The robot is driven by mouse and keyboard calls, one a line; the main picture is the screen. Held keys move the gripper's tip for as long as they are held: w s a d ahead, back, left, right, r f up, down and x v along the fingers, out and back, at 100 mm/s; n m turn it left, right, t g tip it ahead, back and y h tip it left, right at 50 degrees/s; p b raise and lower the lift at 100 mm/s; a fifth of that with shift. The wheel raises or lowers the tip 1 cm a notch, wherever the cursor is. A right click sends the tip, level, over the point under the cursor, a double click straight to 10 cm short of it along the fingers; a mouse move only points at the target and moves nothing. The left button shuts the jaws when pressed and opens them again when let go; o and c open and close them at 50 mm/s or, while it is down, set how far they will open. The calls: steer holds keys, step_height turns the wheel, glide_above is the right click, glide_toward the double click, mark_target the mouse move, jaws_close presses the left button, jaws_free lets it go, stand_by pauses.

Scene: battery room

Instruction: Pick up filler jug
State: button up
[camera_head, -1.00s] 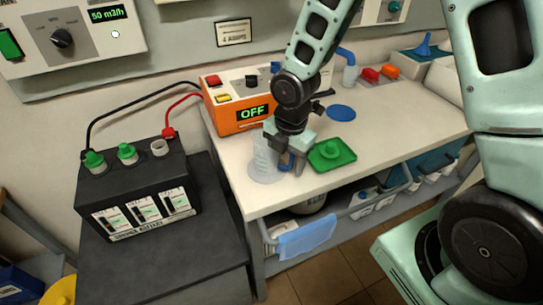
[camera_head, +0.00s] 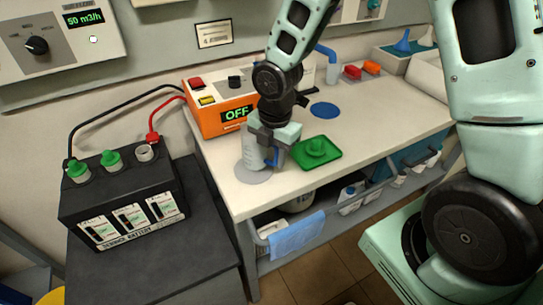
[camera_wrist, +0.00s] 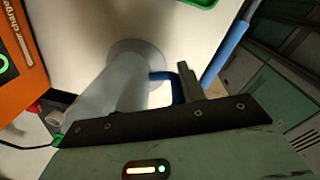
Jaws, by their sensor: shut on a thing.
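The filler jug (camera_head: 253,154) is a pale translucent vessel with a blue handle (camera_head: 273,157). It stands upright at or just above a round grey pad (camera_head: 252,177) near the bench's front left corner; I cannot tell whether its base touches the pad. My gripper (camera_head: 274,146) is at the jug's upper right side, shut on it. In the wrist view, the jug's cloudy body (camera_wrist: 108,88) lies left of one grey finger (camera_wrist: 187,82), and the handle (camera_wrist: 160,88) is beside that finger. The other finger is hidden.
A green tray (camera_head: 318,151) is close to the right of the jug. An orange charger (camera_head: 208,119) reading OFF stands behind. A black battery (camera_head: 122,205) with green caps is at left. A blue disc (camera_head: 324,110) lies farther back.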

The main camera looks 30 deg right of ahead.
steer(key=shift+r+p, duration=0.5)
steer(key=shift+r, duration=3.7)
